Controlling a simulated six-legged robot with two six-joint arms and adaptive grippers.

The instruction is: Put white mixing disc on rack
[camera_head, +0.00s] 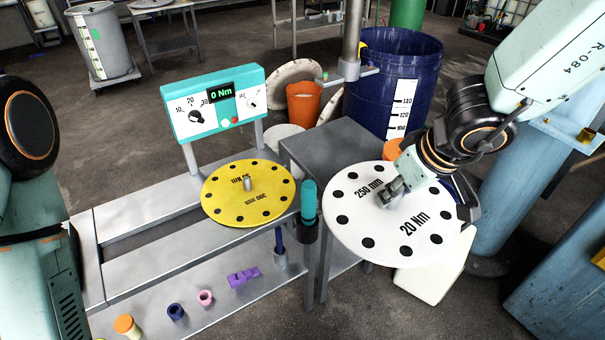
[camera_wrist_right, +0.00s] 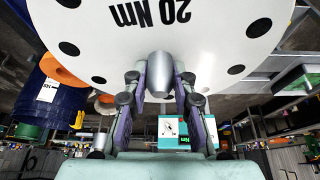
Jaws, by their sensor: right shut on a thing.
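The white mixing disc (camera_head: 352,222), marked 250 mm and 20 Nm with dark holes around its rim, is right of centre in the head view. My right gripper (camera_head: 393,194) is shut on it near its middle. In the right wrist view, both fingers (camera_wrist_right: 160,78) close on the grey metal hub of the white disc (camera_wrist_right: 208,42). The disc is beside the small grey table and appears raised off any surface. A yellow disc (camera_head: 225,205) lies around a peg on the metal bench frame (camera_head: 150,252). I cannot tell which structure is the rack. My left gripper is out of the head view.
A teal torque panel (camera_head: 213,103) reads 0 Nm behind the yellow disc. A grey table (camera_head: 330,148) adjoins the white disc. A teal-handled tool (camera_head: 309,198) stands between the discs. A blue barrel (camera_head: 365,85) is behind. Small coloured parts lie on the lower shelf.

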